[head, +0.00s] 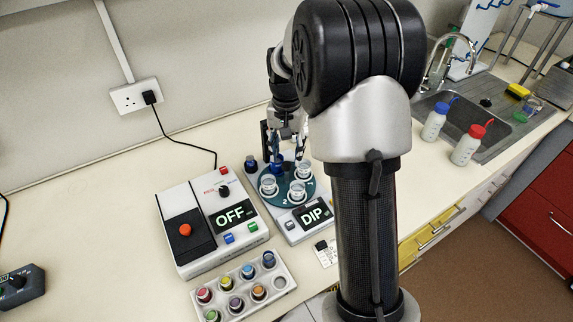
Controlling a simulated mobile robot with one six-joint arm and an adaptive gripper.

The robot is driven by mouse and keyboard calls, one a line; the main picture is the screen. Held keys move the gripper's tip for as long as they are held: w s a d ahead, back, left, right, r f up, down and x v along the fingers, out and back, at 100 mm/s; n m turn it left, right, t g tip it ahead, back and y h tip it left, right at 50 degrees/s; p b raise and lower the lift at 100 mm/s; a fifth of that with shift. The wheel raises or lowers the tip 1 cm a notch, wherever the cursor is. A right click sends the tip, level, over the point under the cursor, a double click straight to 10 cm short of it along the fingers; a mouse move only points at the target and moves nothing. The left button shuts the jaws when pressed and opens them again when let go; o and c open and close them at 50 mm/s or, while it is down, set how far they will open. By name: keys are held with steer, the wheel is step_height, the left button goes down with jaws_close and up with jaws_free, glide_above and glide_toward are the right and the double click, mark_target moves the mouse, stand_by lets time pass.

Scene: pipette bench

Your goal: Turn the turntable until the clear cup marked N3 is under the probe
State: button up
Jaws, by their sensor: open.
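The teal turntable (283,201) sits on a grey base whose display (313,215) reads DIP. Clear cups stand on it: one at the front left (268,185), one at the front right (297,191) and one at the right (304,170). The cup markings are too small to read surely, so I cannot tell which is N3. A blue item (277,164) shows at the turntable's back edge. My gripper (287,154) is open, pointing down over the back of the turntable. I cannot tell whether it touches anything. The probe is not clearly distinguishable; a dark upright (264,138) stands behind.
A rack (237,303) of coloured caps is in front. A dark-capped vial (251,163) stands close behind. Bottles (434,122) and a sink (488,111) are at the right.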

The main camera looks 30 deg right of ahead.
mark_target(287, 164)
steer(key=shift+f+b, duration=0.45)
steer(key=shift+f, duration=1.5)
steer(key=shift+c, duration=0.4)
jaws_close()
